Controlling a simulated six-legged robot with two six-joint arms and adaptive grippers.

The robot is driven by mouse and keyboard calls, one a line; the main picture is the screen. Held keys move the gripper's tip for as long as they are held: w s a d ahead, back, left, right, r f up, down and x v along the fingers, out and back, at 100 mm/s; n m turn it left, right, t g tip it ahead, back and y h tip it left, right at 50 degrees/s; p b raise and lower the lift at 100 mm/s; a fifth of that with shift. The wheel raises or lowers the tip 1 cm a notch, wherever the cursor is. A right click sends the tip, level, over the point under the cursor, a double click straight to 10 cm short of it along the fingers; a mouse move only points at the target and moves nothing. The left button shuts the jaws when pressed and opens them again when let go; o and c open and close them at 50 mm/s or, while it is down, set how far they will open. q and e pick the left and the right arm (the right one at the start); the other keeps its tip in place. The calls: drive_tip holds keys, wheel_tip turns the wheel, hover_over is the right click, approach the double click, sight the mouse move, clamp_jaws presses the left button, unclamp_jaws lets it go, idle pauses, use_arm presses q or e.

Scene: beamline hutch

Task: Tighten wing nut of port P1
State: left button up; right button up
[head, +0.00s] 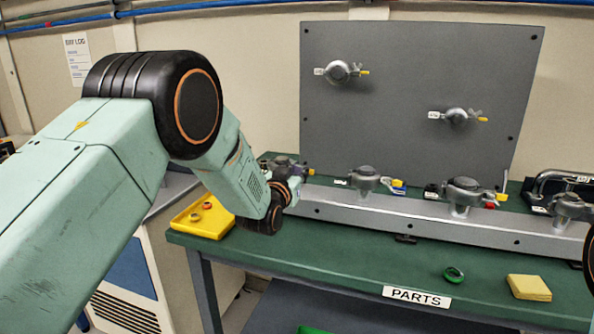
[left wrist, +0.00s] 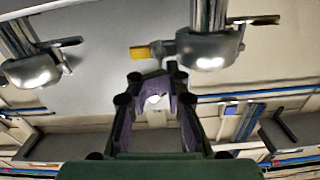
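A silver clamp port (head: 283,165) stands at the left end of the grey rail, partly hidden behind my left gripper (head: 294,182). Its yellow-tipped wing nut (head: 309,172) points right in the head view. In the left wrist view, which looks upside down, a clamp (left wrist: 208,50) shows with a yellow tip (left wrist: 140,53) just beyond my left gripper (left wrist: 155,76). The fingers are apart, with nothing visible held between them. Whether a fingertip touches the wing nut I cannot tell. The port labels are too small to read. My right gripper is out of view.
More clamp ports (head: 365,178) stand along the rail (head: 400,212). A grey panel (head: 420,100) behind carries two clamps. A yellow tray (head: 204,219) lies left of my gripper.

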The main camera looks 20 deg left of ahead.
use_arm(q)
drive_tip(key=shift+s, duration=0.1)
drive_tip(key=s+p, duration=0.3)
drive_tip(key=s, duration=0.5)
drive_tip(key=shift+s+a, duration=0.15)
drive_tip(key=shift+s, duration=0.25)
idle(0.4)
idle(0.4)
drive_tip(key=s, duration=1.2)
drive_tip(key=shift+a, duration=0.2)
